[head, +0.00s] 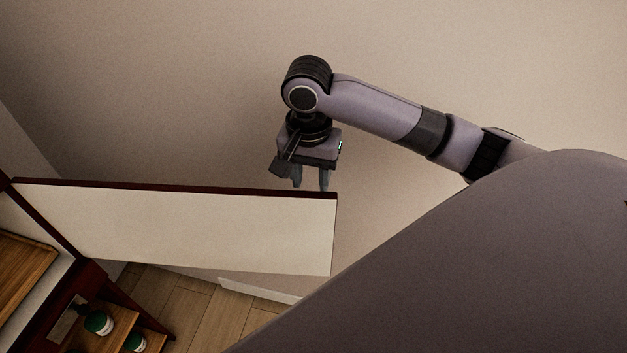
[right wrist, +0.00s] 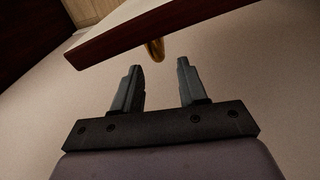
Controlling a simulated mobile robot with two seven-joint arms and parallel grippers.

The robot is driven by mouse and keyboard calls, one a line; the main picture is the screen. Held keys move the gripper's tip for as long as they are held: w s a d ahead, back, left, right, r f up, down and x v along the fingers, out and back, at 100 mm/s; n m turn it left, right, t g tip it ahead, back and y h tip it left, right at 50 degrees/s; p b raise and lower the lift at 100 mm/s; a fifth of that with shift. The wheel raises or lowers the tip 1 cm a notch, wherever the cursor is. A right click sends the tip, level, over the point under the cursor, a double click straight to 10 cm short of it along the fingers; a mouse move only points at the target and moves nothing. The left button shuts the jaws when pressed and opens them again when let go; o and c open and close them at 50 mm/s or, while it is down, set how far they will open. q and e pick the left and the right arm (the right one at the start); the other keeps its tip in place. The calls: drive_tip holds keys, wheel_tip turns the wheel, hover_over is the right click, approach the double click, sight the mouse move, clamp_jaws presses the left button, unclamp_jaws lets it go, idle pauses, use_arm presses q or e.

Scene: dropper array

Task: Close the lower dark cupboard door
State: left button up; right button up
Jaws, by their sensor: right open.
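The cupboard door (head: 190,228) stands swung open in the head view, its pale inner face toward me and its dark red top edge running from the cupboard at the left to a free end near the middle. My right gripper (head: 311,186) is behind the door near its free end, fingers pointing down, with the tips near the top edge. In the right wrist view the gripper (right wrist: 160,75) is open and empty. The door's dark edge (right wrist: 130,38) and a brass handle (right wrist: 155,50) are just beyond the fingertips. My left gripper is not in view.
A pale wall rises behind the door and arm. Wooden floor (head: 205,312) shows below the door. A large part of my own body fills the lower right.

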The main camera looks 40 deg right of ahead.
sight(281, 231)
drive_tip(key=shift+s+a+r, duration=0.1)
drive_tip(key=shift+s+a, duration=0.05)
drive_tip(key=shift+s+f, duration=0.1)
drive_tip(key=shift+f, duration=0.45)
wheel_tip(281, 231, down, 6)
clamp_jaws()
